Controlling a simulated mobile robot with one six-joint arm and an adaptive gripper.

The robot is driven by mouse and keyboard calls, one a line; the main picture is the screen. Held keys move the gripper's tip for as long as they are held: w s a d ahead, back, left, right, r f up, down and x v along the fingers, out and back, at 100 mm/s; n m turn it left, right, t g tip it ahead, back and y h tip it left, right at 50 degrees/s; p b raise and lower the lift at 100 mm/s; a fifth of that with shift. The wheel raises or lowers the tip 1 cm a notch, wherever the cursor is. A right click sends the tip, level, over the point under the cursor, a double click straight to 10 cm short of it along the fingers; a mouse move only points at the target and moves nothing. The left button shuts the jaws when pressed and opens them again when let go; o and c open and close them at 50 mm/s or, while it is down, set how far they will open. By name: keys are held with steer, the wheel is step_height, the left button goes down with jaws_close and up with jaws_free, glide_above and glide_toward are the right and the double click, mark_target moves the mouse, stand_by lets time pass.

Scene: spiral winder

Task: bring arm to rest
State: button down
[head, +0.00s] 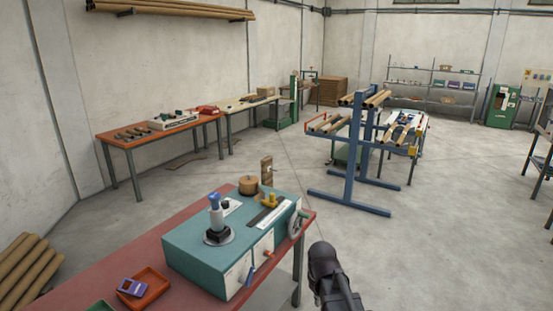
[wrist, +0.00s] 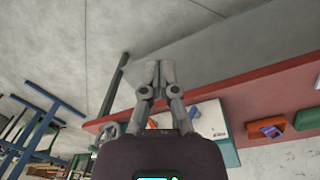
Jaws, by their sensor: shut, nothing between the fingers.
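My gripper (wrist: 155,68) shows in the wrist view with its two grey fingers together and nothing between them. It points over the red bench edge and the grey floor, and touches nothing that I can see. In the head view, a dark link of my arm (head: 332,275) stands at the bottom, just right of the bench; the fingers are not clear there.
A teal winder box (head: 205,252) with a blue-topped lever stands on the red bench (head: 100,285). A blue rack (head: 350,180) with tubes stands beyond. An orange tray (head: 150,290) lies at the bench's near end. The floor (head: 420,270) to the right is clear.

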steer(key=s+d+m, duration=0.4)
steer(key=s+m, duration=0.2)
steer(key=shift+s+d, duration=0.15)
steer(key=shift+s, duration=0.1)
steer(key=shift+f, duration=0.15)
stand_by(1.0)
